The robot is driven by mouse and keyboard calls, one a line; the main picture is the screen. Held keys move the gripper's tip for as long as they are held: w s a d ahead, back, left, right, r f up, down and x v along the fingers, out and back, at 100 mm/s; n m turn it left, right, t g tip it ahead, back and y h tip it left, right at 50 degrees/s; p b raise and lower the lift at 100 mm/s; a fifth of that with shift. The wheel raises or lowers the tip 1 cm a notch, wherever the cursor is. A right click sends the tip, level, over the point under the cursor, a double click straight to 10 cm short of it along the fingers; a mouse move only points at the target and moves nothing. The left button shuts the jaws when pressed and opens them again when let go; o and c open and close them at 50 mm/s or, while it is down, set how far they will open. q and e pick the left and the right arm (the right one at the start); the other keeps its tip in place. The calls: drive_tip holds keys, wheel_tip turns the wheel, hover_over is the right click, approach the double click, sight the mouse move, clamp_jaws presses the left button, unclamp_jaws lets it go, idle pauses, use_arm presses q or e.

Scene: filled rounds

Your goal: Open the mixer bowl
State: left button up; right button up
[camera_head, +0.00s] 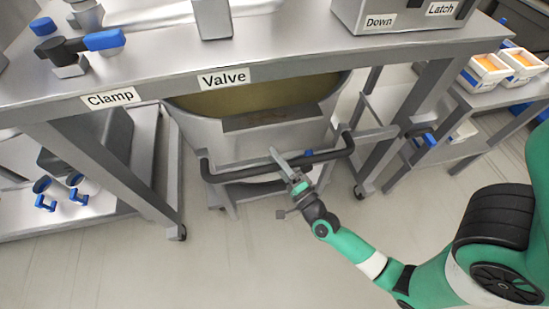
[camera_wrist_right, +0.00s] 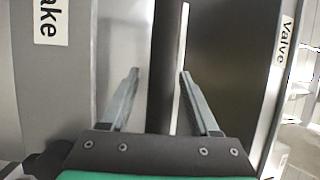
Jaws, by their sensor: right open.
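The mixer bowl (camera_head: 238,128) is a large grey metal vessel with yellowish contents, under the steel bench in the head view. A black handle bar (camera_head: 235,173) runs across its front. My right gripper (camera_head: 285,163) is open at the right part of this bar. In the right wrist view the dark bar (camera_wrist_right: 164,55) runs between the two parted fingers of my right gripper (camera_wrist_right: 157,75), with a gap on each side. The bench hides the back of the bowl. My left gripper is not in view.
The steel bench (camera_head: 150,78) above the bowl bears labels reading Clamp and Valve, and a blue-handled clamp (camera_head: 103,40). A control box (camera_head: 400,15) is labelled Down and Latch. Bench legs stand on both sides of the bowl. The floor (camera_head: 240,265) in front is clear.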

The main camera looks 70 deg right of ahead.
drive_tip(key=shift+w+d, duration=0.15)
drive_tip(key=shift+w, duration=0.1)
drive_tip(key=shift+c, duration=0.2)
clamp_jaws()
idle(1.1)
